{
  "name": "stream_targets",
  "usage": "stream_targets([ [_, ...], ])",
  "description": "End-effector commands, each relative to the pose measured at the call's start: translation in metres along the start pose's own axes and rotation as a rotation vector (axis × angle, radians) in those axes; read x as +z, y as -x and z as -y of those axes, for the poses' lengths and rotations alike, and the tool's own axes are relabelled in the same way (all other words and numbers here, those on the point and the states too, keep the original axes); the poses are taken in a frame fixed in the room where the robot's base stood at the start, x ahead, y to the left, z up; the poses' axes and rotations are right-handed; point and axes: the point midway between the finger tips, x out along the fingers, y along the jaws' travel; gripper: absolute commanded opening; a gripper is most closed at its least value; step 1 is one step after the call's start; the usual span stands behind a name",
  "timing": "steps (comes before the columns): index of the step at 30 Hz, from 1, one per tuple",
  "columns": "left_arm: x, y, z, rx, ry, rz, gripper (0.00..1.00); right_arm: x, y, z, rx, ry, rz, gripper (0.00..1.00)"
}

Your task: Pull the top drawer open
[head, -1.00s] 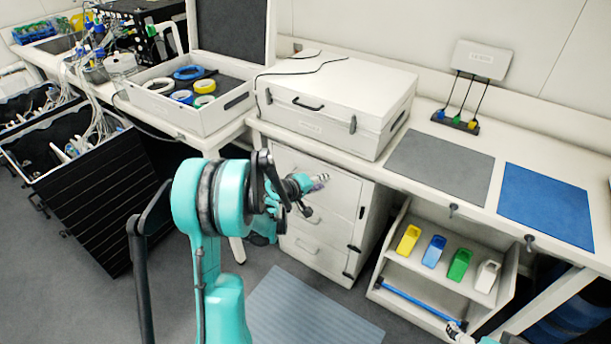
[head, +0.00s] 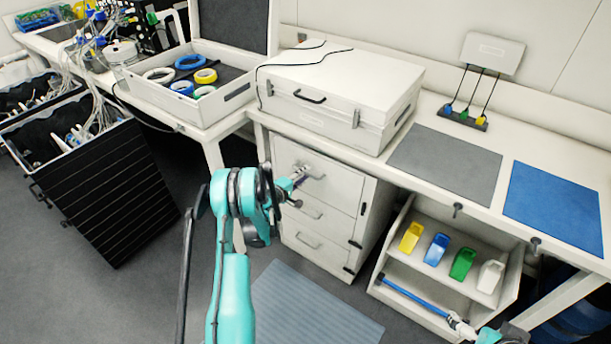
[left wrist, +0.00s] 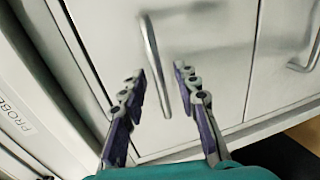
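The white top drawer (head: 340,182) is in the cabinet under the bench, and its front looks flush with the cabinet. Its grey bar handle (left wrist: 152,60) crosses the middle of the left wrist view. My left gripper (head: 302,174) is at the drawer front, by the handle. In the left wrist view its two fingers (left wrist: 160,82) are open, and the handle's near end lies between them with gaps on both sides. A part of my right arm shows at the bottom right of the head view, and its gripper (head: 461,326) is too small to read.
Lower drawers (head: 302,240) sit below, with another handle (left wrist: 306,52) in the left wrist view. A white case (head: 340,85) stands on the bench above. A shelf unit (head: 405,265) with coloured scoops stands to the right. A black crate (head: 110,190) is at left. A ribbed mat (head: 310,310) covers floor in front.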

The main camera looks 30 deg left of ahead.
Motion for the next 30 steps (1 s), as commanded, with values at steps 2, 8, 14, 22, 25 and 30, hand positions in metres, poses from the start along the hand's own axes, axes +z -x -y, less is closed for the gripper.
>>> stream_targets([
  [2,0.0002,-0.0091,0.0015,-0.001,-0.001,0.001,0.31,0.0024,-0.0035,0.0000,0.000,0.000,0.000,1.00],
  [8,0.0001,-0.0163,-0.0003,-0.001,-0.002,0.000,0.31,0.0029,-0.0042,0.0000,0.000,0.000,0.000,1.00],
  [14,0.0001,-0.0160,-0.0007,-0.001,-0.002,0.000,0.23,0.0027,-0.0039,0.0000,0.000,0.000,0.000,1.00],
  [22,0.0001,-0.0158,-0.0006,-0.001,-0.002,0.000,0.00,0.0027,-0.0040,0.0000,0.000,0.000,0.000,1.00],
  [25,0.0001,-0.0157,-0.0006,-0.001,-0.002,0.000,0.00,0.0027,-0.0040,0.0000,0.000,0.000,0.000,1.00],
  [30,-0.0005,-0.0157,-0.0005,-0.001,-0.002,0.000,0.00,0.0028,-0.0040,0.0000,0.000,0.000,0.000,1.00],
])
